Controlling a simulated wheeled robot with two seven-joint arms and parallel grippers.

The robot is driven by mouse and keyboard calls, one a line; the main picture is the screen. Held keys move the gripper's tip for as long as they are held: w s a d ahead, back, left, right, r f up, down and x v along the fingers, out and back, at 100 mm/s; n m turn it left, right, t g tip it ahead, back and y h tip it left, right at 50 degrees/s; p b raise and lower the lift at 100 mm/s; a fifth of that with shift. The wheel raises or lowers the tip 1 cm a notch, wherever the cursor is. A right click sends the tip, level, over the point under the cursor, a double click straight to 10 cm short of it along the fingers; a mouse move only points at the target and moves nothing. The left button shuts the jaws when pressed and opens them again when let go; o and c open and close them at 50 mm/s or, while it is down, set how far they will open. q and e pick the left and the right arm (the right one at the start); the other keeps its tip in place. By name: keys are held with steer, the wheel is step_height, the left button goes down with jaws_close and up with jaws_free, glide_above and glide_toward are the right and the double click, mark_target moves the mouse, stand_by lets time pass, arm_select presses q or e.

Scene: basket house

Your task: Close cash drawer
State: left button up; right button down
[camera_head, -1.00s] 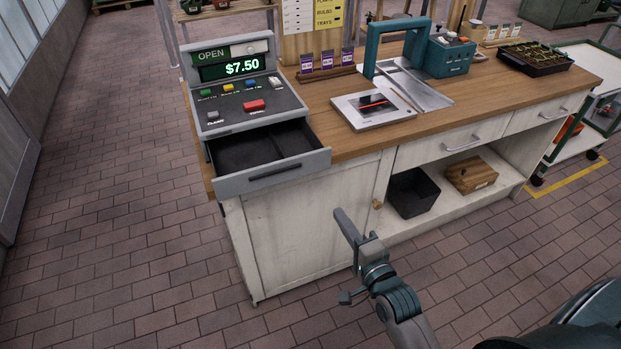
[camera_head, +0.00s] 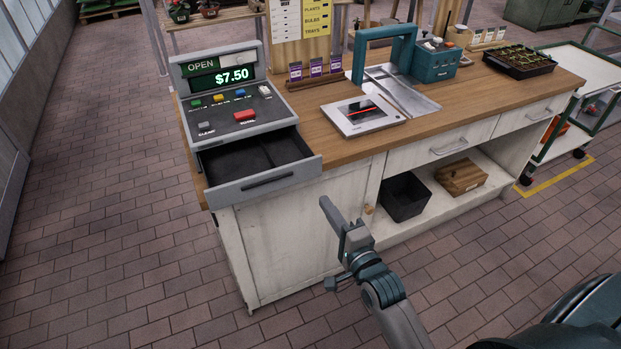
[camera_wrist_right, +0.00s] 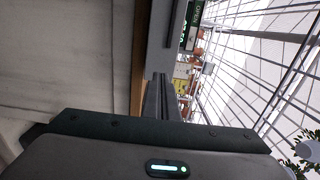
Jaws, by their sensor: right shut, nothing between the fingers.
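The grey cash register (camera_head: 232,112) stands at the left end of the wooden counter, its display reading OPEN and $7.50. Its cash drawer (camera_head: 266,187) is pulled out toward me, and the dark tray inside shows empty. In the right wrist view the drawer (camera_wrist_right: 166,40) shows as a grey panel just beyond the fingers. My right gripper (camera_head: 328,208) is shut and empty. In the head view it is in front of the counter, to the right of and below the drawer front, apart from it. In the right wrist view its fingers (camera_wrist_right: 160,98) point toward the drawer. My left gripper is not in view.
The wooden counter (camera_head: 345,148) carries a flat tablet (camera_head: 362,115), a teal-framed scale (camera_head: 410,92) and a seedling tray (camera_head: 520,60). A black bin (camera_head: 405,197) and a wooden box (camera_head: 461,178) sit on the shelf below. The floor at left is clear.

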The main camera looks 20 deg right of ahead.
mark_target(289, 154)
steer(key=w+p, duration=0.1)
steer(key=w, duration=0.3)
steer(key=w+p, duration=0.1)
steer(key=w, duration=0.3)
steer(key=shift+w+a+r+p, duration=0.15)
steer(key=shift+w+p, duration=0.2)
steer(key=shift+p, duration=0.05)
steer(key=shift+w, duration=0.75)
steer(key=w+b, duration=0.1)
steer(key=w, duration=0.4)
steer(key=w+b, duration=0.2)
steer(key=w, duration=0.3)
steer(key=w+b, duration=0.2)
steer(key=w, duration=0.2)
steer(key=shift+w+a+f, duration=0.25)
steer(key=shift+w+a, duration=0.05)
steer(key=shift+w, duration=0.1)
steer(key=shift+w+r, duration=0.1)
steer(key=shift+w, duration=0.15)
steer(key=shift+r, duration=0.35)
steer(key=shift+r, duration=0.1)
